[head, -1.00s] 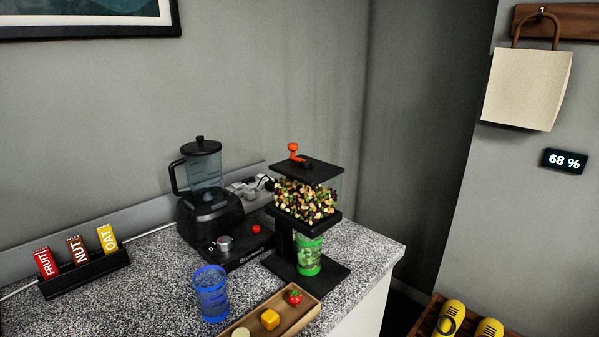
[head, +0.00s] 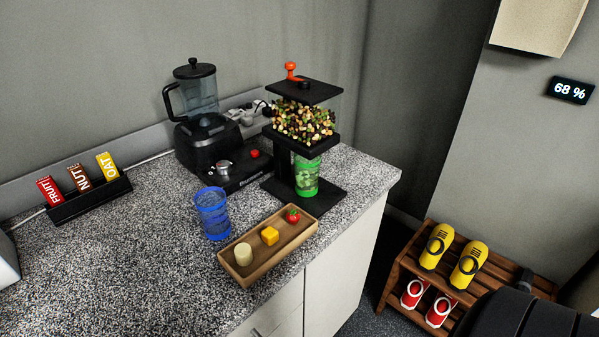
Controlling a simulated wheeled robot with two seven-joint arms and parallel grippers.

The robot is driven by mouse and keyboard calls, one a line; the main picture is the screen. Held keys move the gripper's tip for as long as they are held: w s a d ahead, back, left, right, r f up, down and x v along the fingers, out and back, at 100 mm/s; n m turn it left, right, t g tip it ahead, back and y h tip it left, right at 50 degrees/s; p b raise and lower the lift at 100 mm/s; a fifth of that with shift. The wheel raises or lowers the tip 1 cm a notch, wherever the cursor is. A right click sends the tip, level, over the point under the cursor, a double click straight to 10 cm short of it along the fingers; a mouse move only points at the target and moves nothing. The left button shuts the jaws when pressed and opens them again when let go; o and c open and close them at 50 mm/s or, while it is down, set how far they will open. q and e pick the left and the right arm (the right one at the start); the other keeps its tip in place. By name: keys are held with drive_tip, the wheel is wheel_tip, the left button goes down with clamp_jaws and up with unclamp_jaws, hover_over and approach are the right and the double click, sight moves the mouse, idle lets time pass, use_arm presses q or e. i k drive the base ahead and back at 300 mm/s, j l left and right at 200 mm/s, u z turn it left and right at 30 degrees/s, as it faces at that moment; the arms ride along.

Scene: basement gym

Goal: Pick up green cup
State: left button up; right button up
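The green cup (head: 307,183) stands upright on the black base of the nut dispenser, under its clear hopper (head: 304,120) full of mixed nuts. The cup is see-through and has pale green contents. A dispenser post stands close behind its left side. Neither gripper's fingertips show in the head view. A dark rounded shape at the bottom right corner may be part of my arm.
A blue cup (head: 212,213) and a wooden tray (head: 243,278) with several small items stand in front of the dispenser. A blender (head: 200,120) is behind left. A bar rack (head: 88,200) sits at left. A shoe rack (head: 398,271) is right of the counter. The front-left counter is clear.

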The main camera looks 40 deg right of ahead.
sight(306, 171)
drive_tip(key=l+z, duration=0.1)
drive_tip(key=z, duration=1.2)
